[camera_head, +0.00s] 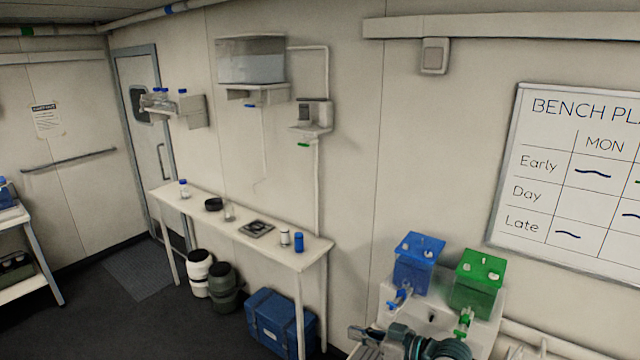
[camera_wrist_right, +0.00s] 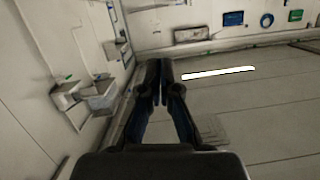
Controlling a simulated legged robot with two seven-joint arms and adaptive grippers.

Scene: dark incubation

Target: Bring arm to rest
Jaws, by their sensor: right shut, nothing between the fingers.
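My right arm (camera_head: 430,345) comes in at the bottom edge of the head view, in front of the white sink unit. Its gripper (camera_head: 358,341) points left, partly cut off by the frame's lower edge. In the right wrist view the two dark fingers of the gripper (camera_wrist_right: 159,66) are together with nothing between them. My left arm and gripper do not show in either view.
A blue container (camera_head: 415,262) and a green container (camera_head: 478,283) with taps stand on the sink unit (camera_head: 385,292) close to my right arm. A narrow bench (camera_head: 190,207) with small items runs along the wall. Dark floor (camera_head: 110,318) lies clear at left.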

